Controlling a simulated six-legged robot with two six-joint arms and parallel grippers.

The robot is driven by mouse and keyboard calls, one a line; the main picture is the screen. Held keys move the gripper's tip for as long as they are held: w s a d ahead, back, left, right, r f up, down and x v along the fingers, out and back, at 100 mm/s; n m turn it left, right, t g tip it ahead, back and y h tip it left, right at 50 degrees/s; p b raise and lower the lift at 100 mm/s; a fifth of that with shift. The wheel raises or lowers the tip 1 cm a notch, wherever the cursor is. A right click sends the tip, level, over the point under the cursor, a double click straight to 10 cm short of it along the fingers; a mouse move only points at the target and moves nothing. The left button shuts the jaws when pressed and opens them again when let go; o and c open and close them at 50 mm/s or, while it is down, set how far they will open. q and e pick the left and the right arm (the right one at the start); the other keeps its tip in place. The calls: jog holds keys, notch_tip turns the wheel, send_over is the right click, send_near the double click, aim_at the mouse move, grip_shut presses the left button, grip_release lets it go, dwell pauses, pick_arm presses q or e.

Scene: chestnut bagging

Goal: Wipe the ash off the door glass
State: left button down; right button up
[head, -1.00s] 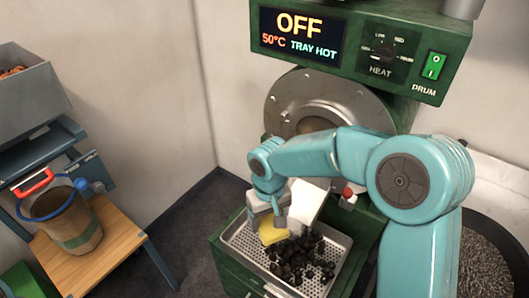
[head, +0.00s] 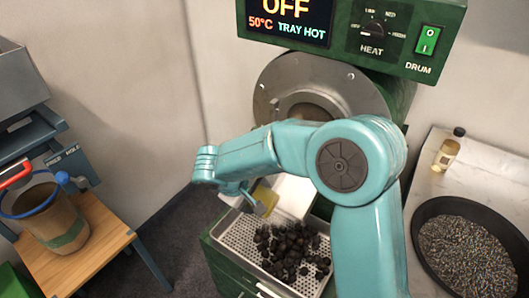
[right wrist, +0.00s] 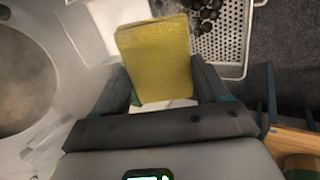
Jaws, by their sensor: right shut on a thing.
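My right gripper (head: 250,197) is shut on a yellow sponge (head: 266,198), which also shows large between the fingers in the right wrist view (right wrist: 158,58). It holds the sponge above the perforated tray, in front of and below the round drum front (head: 270,82) of the green roaster. Part of the round, brownish door glass (right wrist: 22,85) shows at the left of the right wrist view. It looks hazy, but I cannot make out separate ash marks. In the head view my arm hides much of the door's lower part. My left gripper is not in view.
Dark chestnuts (head: 290,250) lie in the perforated tray (head: 234,250) under a white chute. The panel (head: 345,28) reads OFF, 50°C, TRAY HOT. A wooden stand (head: 100,222) with a bucket (head: 58,222) is left; a dark pan (head: 430,215) and small jar (head: 446,154) are right.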

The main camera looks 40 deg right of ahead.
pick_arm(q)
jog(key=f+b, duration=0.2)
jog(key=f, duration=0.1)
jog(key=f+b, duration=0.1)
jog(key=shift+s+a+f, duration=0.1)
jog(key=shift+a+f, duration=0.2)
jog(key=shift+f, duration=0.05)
pick_arm(e)
jog(key=w+d+r+t+h, duration=0.2)
jog(key=w+d+r+h, duration=0.1)
jog(key=d+r+h, duration=0.2)
jog(key=w+d+r+n+t+h, duration=0.1)
jog(key=w+d+r+h, duration=0.3)
jog(key=d, duration=0.4)
jog(key=shift+d+r+n+t+h, duration=0.3)
jog(key=shift+r+t+h, duration=0.3)
jog(key=shift+h, duration=0.4)
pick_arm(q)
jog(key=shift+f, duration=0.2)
pick_arm(e)
jog(key=shift+w+d+f, duration=0.1)
jog(key=shift+d, duration=0.5)
